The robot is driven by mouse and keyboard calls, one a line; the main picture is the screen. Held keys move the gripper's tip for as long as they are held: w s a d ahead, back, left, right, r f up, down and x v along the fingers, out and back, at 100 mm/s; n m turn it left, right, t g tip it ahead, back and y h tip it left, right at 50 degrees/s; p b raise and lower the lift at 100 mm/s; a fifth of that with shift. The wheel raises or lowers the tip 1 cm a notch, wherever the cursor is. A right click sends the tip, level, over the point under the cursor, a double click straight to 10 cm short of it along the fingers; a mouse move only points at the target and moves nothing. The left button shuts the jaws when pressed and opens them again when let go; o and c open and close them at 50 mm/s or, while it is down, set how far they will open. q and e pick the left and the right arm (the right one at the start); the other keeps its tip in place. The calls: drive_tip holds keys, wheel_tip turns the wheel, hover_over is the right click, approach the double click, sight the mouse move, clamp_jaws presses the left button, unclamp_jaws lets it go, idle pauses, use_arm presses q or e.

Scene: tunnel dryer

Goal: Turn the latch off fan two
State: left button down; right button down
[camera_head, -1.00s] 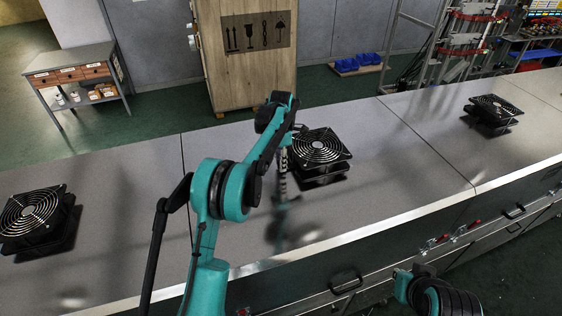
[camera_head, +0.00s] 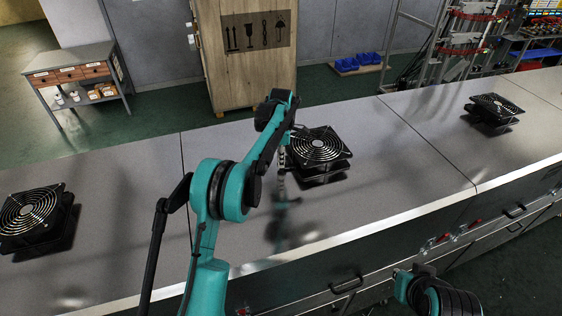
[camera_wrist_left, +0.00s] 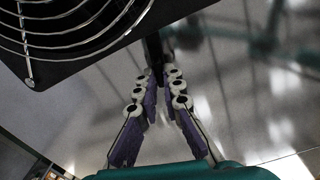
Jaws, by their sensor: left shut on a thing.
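The middle fan (camera_head: 318,148), which I take as fan two, is a black square unit with a round wire guard on the grey dryer top. A corner of its guard (camera_wrist_left: 65,35) fills the upper left of the left wrist view. My left gripper (camera_head: 282,168) points down close beside the fan's left side. In the left wrist view its purple-padded fingers (camera_wrist_left: 158,75) converge and are shut on a dark narrow piece (camera_wrist_left: 153,48) beside the fan's edge, likely the latch. The piece is mostly hidden, so its angle is unclear.
Similar fans stand at the left (camera_head: 32,215) and the far right (camera_head: 493,110) of the dryer top (camera_head: 400,165). A wooden crate (camera_head: 245,70) stands behind.

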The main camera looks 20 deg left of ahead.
use_arm(q)
drive_tip(key=m, duration=0.3)
drive_tip(key=shift+w+m+b, duration=0.1)
drive_tip(key=shift+m+b, duration=0.2)
drive_tip(key=shift+b, duration=0.1)
drive_tip(key=m, duration=0.3)
drive_tip(key=shift+m, duration=0.3)
drive_tip(key=m+b, duration=0.1)
drive_tip(key=m, duration=0.3)
drive_tip(key=shift+w+r, duration=0.1)
drive_tip(key=shift+w, duration=0.05)
drive_tip(key=shift+m, duration=2)
drive_tip(key=c, duration=1.7)
unclamp_jaws()
